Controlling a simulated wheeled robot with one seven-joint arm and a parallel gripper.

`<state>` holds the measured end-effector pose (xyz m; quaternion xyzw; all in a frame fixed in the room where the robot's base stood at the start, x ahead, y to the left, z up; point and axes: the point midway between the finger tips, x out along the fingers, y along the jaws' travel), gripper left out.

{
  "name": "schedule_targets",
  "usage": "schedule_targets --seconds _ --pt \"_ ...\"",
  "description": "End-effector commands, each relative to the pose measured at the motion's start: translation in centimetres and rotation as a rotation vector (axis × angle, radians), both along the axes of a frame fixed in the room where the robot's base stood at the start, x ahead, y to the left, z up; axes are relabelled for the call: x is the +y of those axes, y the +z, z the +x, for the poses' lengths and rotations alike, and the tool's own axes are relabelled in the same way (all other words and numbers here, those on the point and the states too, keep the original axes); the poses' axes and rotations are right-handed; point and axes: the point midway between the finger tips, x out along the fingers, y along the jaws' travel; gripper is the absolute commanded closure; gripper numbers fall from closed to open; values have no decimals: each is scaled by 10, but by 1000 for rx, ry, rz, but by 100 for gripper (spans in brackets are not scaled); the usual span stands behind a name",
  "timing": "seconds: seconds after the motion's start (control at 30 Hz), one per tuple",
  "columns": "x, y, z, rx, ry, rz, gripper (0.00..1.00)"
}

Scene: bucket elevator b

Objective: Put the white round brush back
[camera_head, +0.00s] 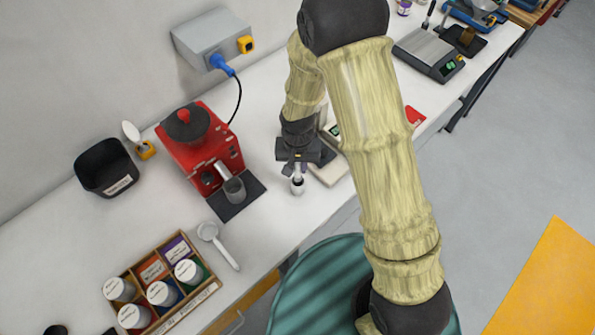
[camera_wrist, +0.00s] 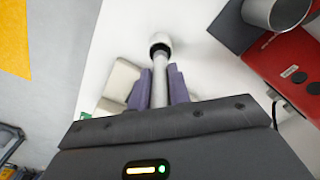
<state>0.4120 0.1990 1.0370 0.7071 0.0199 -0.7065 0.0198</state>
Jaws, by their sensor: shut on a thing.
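My gripper (camera_head: 298,166) points down over the white bench, between the red grinder and a pale scale. Its purple fingers, seen in the wrist view (camera_wrist: 160,88), are shut on the pale grey handle of the white round brush (camera_wrist: 160,42). The brush has a short white round head with a dark ring or opening at its end. In the head view the brush (camera_head: 298,187) hangs below the fingers, near the bench; I cannot tell whether it touches. My gripper hides part of the handle.
The red grinder (camera_head: 190,140) holds a grey cup (camera_head: 234,190) over a dark mat. The pale scale (camera_head: 331,170) stands right beside my gripper. A white scoop (camera_head: 217,245), a wooden crate (camera_head: 205,294) of jars and a black bin (camera_head: 105,168) stand left.

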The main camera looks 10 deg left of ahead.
Motion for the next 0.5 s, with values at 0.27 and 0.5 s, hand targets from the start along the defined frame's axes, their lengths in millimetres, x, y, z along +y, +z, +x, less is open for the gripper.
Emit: schedule_targets --seconds 0.27,0.5 --pt "0 -30 -1 3 0 -2 100" --pt "0 -40 0 0 0 0 100"
